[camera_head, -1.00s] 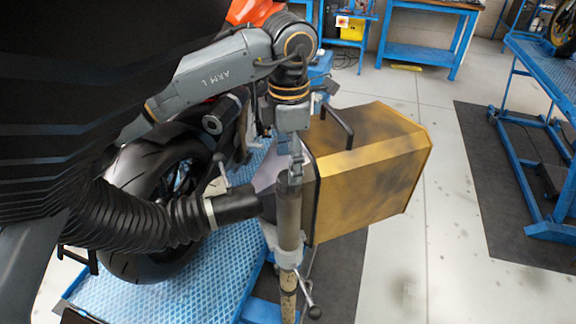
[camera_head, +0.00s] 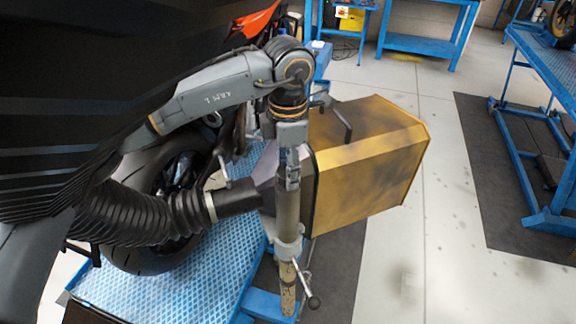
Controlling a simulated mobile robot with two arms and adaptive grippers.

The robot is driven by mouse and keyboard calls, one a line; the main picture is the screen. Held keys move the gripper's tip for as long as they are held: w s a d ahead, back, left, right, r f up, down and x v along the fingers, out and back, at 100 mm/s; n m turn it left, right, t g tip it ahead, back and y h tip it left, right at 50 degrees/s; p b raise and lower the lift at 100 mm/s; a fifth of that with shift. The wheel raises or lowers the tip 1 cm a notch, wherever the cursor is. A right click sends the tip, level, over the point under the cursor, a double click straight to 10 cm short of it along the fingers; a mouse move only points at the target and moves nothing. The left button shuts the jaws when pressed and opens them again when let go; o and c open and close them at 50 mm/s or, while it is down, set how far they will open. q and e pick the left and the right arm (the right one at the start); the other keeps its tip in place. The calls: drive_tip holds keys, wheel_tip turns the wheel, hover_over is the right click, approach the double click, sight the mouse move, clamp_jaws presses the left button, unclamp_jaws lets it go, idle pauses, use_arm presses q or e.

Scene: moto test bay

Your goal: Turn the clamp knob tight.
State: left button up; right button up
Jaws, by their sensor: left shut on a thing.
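My left gripper (camera_head: 291,182) points straight down, its fingers at the upper end of an upright grey-brown stand pole (camera_head: 287,212). It is shut there, seemingly on the pole top; the exact contact is hidden by the fingers and wrist. Lower on the pole sits a grey clamp collar (camera_head: 288,249). A clamp knob with a thin bar and dark ball end (camera_head: 314,302) slants down to the right from it, apart from my gripper. How tight it is cannot be told. My right gripper is not in view.
A yellow box-shaped hood (camera_head: 375,165) with a black handle stands close right of the pole. A black ribbed hose (camera_head: 135,220) joins it from the left. A motorcycle wheel (camera_head: 125,255) stands on the blue lift (camera_head: 185,285) at left.

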use_arm(q)
drive_tip(key=m+b, duration=0.2)
drive_tip(key=shift+f+b, duration=0.25)
drive_tip(key=shift+b, duration=0.15)
drive_tip(key=shift+r+m, duration=0.15)
drive_tip(key=shift+m, duration=0.35)
drive_tip(key=shift+r, duration=0.1)
drive_tip(key=o, duration=1.2)
drive_tip(key=shift+c, duration=0.2)
